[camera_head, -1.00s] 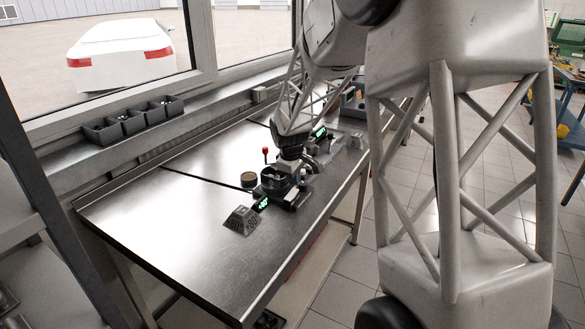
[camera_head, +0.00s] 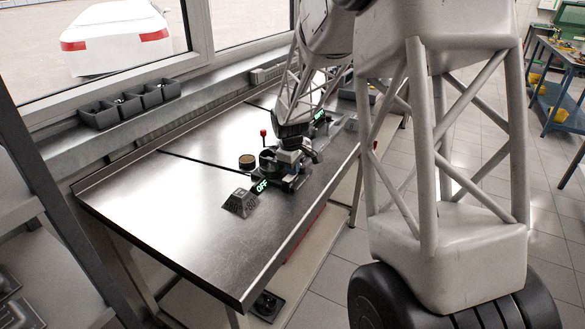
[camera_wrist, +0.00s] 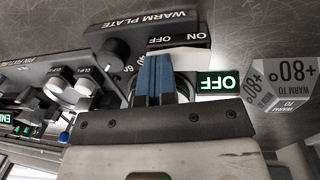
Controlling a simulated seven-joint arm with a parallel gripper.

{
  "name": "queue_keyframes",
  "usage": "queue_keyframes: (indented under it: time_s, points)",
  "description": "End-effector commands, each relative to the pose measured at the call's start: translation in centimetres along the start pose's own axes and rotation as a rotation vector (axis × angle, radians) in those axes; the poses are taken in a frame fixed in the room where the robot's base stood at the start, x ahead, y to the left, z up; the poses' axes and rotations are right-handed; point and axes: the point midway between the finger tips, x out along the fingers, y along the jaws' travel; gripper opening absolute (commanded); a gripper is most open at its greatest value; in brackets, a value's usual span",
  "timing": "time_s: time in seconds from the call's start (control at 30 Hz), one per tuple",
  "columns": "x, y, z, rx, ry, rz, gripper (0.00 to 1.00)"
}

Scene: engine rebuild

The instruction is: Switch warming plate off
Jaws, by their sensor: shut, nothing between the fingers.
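The warming plate's dark control panel, labelled WARM PLATE (camera_wrist: 150,24), shows upside down in the wrist view. It has a round black knob (camera_wrist: 112,52) and a switch (camera_wrist: 183,62) beside ON and OFF lettering. Its green display (camera_wrist: 217,83) reads OFF; it also glows OFF in the head view (camera_head: 262,186). My gripper (camera_wrist: 156,62) is shut and empty, its blue fingertips close over the panel at the switch, partly hiding it. I cannot tell whether they touch it. The plate's top is mostly hidden.
A round tin (camera_head: 247,161) sits behind. The bench's near left (camera_head: 170,225) is clear.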

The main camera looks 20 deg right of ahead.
Motion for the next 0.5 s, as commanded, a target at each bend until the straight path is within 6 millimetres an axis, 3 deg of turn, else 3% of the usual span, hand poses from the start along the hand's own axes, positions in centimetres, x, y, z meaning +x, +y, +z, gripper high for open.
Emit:
queue_keyframes:
  time_s: [0.5]
  points:
    - [-0.19, -0.42, 0.03, 0.0, -0.001, -0.007, 0.0]
